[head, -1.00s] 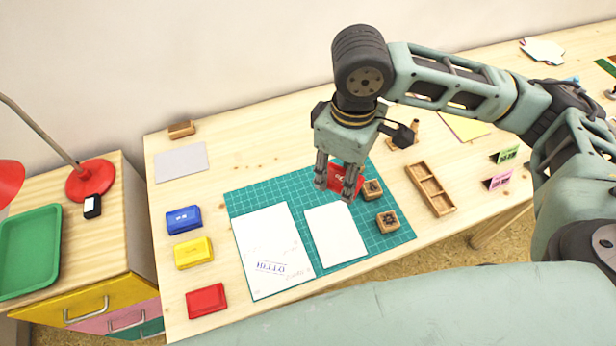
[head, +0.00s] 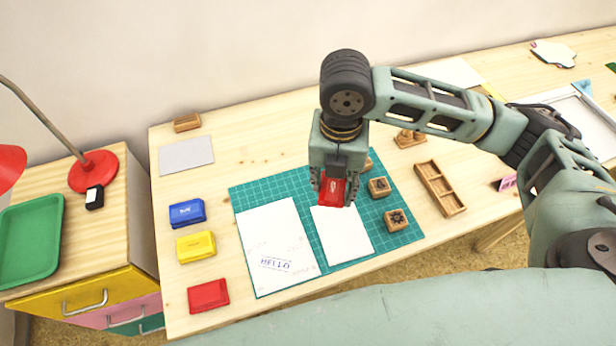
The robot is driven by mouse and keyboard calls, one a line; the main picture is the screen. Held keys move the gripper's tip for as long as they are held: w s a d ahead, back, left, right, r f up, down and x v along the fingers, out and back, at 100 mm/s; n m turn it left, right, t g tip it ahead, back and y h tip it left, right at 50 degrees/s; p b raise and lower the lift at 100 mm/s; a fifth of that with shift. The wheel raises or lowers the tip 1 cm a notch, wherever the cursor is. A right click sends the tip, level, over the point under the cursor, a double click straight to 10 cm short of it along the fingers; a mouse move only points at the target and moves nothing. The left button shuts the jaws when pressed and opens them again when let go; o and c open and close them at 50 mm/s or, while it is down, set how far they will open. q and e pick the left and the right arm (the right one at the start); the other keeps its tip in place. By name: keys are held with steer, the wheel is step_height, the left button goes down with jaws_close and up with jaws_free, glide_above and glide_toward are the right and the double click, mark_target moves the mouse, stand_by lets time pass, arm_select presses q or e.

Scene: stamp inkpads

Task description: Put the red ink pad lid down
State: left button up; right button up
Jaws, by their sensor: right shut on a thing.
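My right gripper (head: 334,188) is shut on the red ink pad lid (head: 334,192). It holds the lid over the green cutting mat, by the top edge of the smaller white sheet. I cannot tell how high above the mat the lid is. A red ink pad (head: 208,295) sits on the table at the lower left, below the yellow ink pad (head: 196,246) and the blue ink pad (head: 186,213). Whether the red pad is covered is too small to tell. My left gripper is not in view.
The cutting mat (head: 247,198) bears a sheet marked HELLO (head: 272,235), a smaller white sheet (head: 342,235) and wooden stamps (head: 396,219). A wooden tray (head: 440,190) lies to the right. A grey sheet (head: 186,155) lies at the back left. Bare table surrounds the ink pads.

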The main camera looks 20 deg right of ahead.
steer(key=shift+w+a+f+n, duration=0.1)
steer(key=shift+w+f+n, duration=0.15)
steer(key=shift+n, duration=0.25)
glide_above(308, 178)
step_height(308, 178, down, 7)
steer(key=shift+r, duration=0.1)
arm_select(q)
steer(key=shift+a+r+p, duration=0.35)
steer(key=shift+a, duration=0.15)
arm_select(e)
steer(key=shift+f, duration=2)
steer(key=o, duration=0.9)
steer(key=shift+f, duration=0.15)
steer(key=shift+c, duration=0.2)
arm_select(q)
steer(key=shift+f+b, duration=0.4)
arm_select(e)
step_height(308, 178, up, 12)
steer(key=shift+r, duration=0.2)
